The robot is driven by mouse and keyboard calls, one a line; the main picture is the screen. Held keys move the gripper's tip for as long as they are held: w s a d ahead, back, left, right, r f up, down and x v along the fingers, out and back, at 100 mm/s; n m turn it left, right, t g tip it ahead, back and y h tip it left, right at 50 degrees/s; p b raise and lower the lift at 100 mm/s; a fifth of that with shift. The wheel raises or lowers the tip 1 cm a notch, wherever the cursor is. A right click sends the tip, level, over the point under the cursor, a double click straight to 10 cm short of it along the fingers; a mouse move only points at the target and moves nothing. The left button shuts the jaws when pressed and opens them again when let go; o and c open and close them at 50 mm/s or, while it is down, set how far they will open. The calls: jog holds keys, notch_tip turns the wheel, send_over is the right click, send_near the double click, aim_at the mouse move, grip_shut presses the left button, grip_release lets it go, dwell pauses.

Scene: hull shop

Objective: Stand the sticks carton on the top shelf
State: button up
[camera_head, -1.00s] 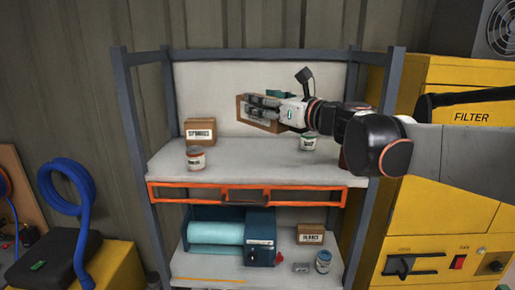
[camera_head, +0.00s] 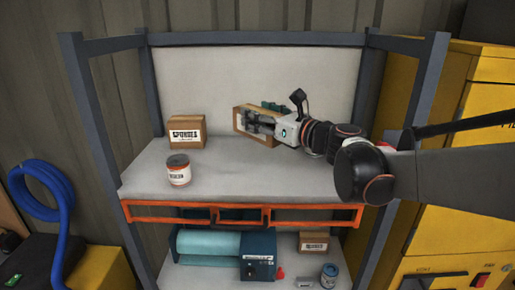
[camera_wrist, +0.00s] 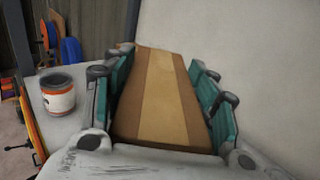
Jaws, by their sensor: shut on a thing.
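My gripper (camera_head: 254,122) is shut on a brown carton (camera_head: 264,139), taken as the sticks carton; its lettering is not readable. In the wrist view the carton (camera_wrist: 162,95), with a lighter tape band, lies between two teal finger pads. It is over the rear middle of the shelving's top board (camera_head: 240,182), slightly tilted in the head view. I cannot tell whether its bottom touches the board. My gripper reaches in from the right and hides part of the carton.
A sponges carton (camera_head: 187,132) stands at the back left of the board, with an orange-labelled tin (camera_head: 178,171) in front; the tin shows in the wrist view (camera_wrist: 58,96). Grey posts (camera_head: 420,110) flank the board. The front middle is clear.

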notch_tip(320, 180, down, 12)
jog(key=shift+w+p, duration=0.1)
jog(key=shift+p, duration=0.45)
jog(key=shift+f, duration=0.1)
jog(key=o, duration=1.3)
jog(key=b+v, duration=0.2)
jog(key=v, duration=1)
jog(key=shift+b, duration=0.3)
